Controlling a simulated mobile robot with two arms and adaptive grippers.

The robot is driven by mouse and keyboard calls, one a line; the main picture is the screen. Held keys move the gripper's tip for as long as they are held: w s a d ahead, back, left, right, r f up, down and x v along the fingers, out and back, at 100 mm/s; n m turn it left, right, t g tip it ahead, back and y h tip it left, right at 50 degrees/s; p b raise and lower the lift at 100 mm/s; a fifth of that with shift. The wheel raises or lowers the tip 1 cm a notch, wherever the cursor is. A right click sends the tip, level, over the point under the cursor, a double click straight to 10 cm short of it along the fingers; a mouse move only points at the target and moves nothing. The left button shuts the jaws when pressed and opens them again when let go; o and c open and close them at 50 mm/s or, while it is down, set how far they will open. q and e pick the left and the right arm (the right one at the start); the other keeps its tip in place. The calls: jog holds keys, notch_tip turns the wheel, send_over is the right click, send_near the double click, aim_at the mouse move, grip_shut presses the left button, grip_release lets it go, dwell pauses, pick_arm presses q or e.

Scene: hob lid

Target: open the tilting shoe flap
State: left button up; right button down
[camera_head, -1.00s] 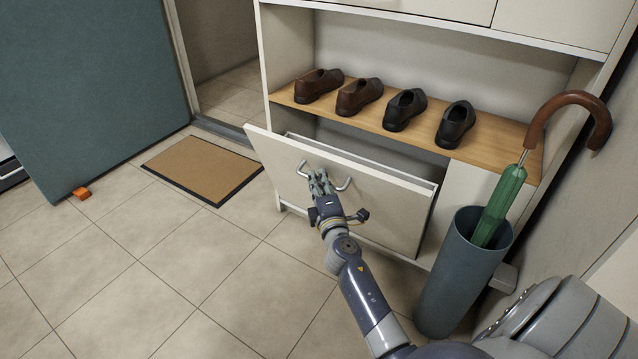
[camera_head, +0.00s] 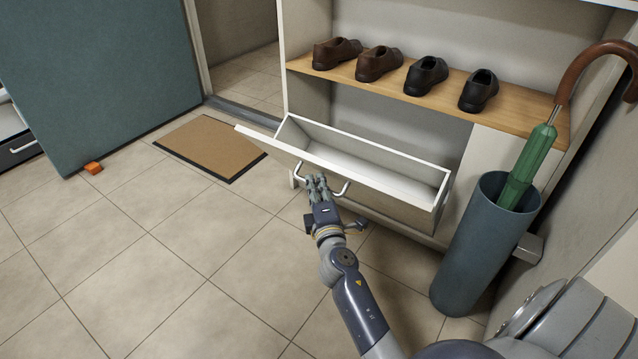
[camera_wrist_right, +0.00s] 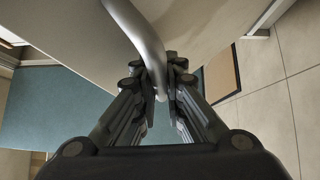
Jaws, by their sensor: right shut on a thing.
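The tilting shoe flap (camera_head: 300,155) is tipped well outward at the bottom of the white shoe cabinet, and the inside of its bin (camera_head: 365,160) shows, empty where I can see it. A bar handle (camera_head: 343,189) runs along its front face. My right gripper (camera_head: 318,184) is shut on the handle. The right wrist view shows the handle (camera_wrist_right: 143,38) as a curved metal bar between the fingers (camera_wrist_right: 160,85). The flap's front panel (camera_wrist_right: 215,25) fills the upper part of that view. My left gripper is not in view.
Brown and black shoes (camera_head: 378,64) stand on the wooden shelf (camera_head: 400,90) above the flap. A blue-grey umbrella stand (camera_head: 480,250) with a green umbrella (camera_head: 527,165) is close on the right. A doormat (camera_head: 212,147) lies at left.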

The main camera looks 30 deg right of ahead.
dwell(0.4)
jog(key=c, duration=1.9)
grip_release()
jog(key=shift+s, duration=0.1)
jog(key=shift+c, duration=0.2)
jog(key=shift+r, duration=0.1)
